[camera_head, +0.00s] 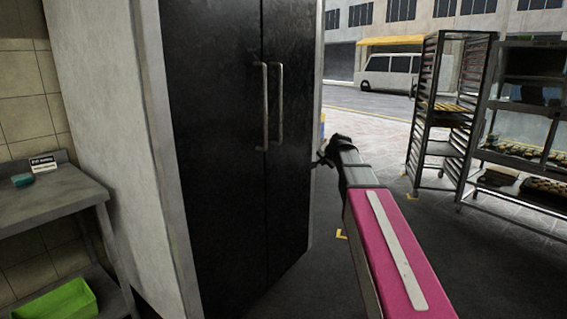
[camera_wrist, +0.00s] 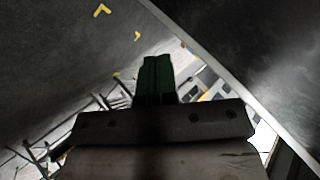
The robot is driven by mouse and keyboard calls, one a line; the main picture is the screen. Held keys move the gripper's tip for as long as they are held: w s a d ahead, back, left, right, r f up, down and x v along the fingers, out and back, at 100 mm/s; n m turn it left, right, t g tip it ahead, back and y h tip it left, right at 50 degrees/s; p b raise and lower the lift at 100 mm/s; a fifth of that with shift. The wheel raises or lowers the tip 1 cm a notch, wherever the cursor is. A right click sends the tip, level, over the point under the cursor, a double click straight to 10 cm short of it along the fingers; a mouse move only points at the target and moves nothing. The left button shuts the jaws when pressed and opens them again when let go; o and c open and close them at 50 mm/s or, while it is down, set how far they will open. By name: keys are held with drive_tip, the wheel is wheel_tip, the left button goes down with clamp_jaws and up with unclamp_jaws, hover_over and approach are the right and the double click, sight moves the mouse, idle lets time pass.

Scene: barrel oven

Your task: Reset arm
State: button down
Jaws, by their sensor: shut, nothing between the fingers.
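My arm reaches forward on the right side of the head view, with a pink link close to the camera. My gripper (camera_head: 321,161) is at its far end, close to the right edge of a tall black double-door cabinet (camera_head: 215,130). In the wrist view, the green fingers of my gripper (camera_wrist: 158,62) lie together, shut with nothing between them. Whether the gripper touches the cabinet edge cannot be told.
A metal table (camera_head: 45,200) with a green bin (camera_head: 60,302) below stands at left. A tall rack (camera_head: 440,105) and a shelf of baked goods (camera_head: 520,150) stand at right. Dark floor (camera_head: 320,275) is clear between the cabinet and rack.

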drive_tip(key=s+f+n+g+h, duration=0.1)
drive_tip(key=s+f+n+g, duration=0.2)
drive_tip(key=s+f, duration=1.3)
drive_tip(key=s+d+f+n+g+h, duration=0.1)
drive_tip(key=s+f+n+g, duration=0.3)
drive_tip(key=s+f, duration=1.3)
drive_tip(key=shift+s+d+n+g+h, duration=0.35)
drive_tip(key=shift+g+h, duration=0.15)
drive_tip(key=shift+g, duration=0.6)
